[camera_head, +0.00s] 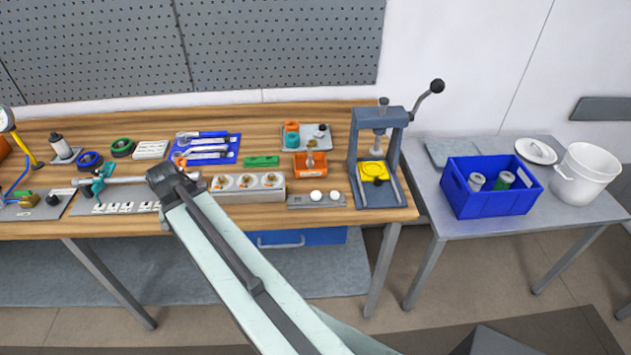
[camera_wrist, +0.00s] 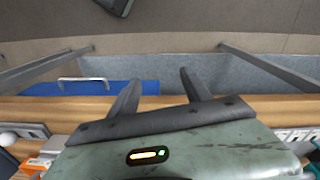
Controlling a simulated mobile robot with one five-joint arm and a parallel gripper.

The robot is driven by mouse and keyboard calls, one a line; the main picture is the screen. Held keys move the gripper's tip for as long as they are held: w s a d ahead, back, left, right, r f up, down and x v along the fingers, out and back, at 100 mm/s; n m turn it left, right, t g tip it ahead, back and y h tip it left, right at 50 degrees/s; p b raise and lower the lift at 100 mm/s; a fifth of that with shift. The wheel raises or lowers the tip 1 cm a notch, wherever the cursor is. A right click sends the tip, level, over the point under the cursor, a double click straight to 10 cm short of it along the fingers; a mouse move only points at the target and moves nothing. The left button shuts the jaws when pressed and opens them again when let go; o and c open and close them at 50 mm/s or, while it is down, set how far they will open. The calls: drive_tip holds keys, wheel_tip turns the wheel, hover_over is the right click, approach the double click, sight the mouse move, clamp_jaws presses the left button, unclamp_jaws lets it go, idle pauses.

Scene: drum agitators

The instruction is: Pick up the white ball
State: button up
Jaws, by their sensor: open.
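Two small white balls sit side by side on a narrow grey plate (camera_head: 300,201) near the front right of the wooden bench. The left white ball (camera_head: 316,195) and the right white ball (camera_head: 334,195) look alike. In the wrist view, one white ball (camera_wrist: 7,138) shows at the left edge, apart from my gripper. I cannot tell which of the two it is. My gripper (camera_wrist: 157,78) is open, with nothing between its fingers, above the bench's front edge. In the head view my arm reaches over the bench left of the balls, and the fingers cannot be made out.
A grey press (camera_head: 382,150) stands right of the balls, and a block with several round fittings (camera_head: 247,188) lies left of them. An orange tray (camera_head: 309,164) is behind. A side table holds a blue crate (camera_head: 490,199) and a white bucket (camera_head: 585,175).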

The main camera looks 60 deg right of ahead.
drive_tip(key=s+d+r+m+p, duration=0.2)
drive_tip(key=s+d+r+m, duration=0.2)
drive_tip(key=d, duration=0.5)
drive_tip(key=s+d+r+m+p, duration=0.25)
drive_tip(key=d+m, duration=0.25)
drive_tip(key=d, duration=0.4)
wheel_tip(320, 180, up, 2)
drive_tip(key=r+m+g+p, duration=0.1)
drive_tip(key=m, duration=0.8)
hover_over(315, 192)
drive_tip(key=shift+w+a+f+h, duration=0.1)
drive_tip(key=shift+w+f+h, duration=0.05)
drive_tip(key=shift+f+h, duration=0.15)
drive_tip(key=f+b, duration=0.8)
drive_tip(key=shift+s, duration=0.2)
drive_tip(key=shift+r, duration=0.15)
clamp_jaws()
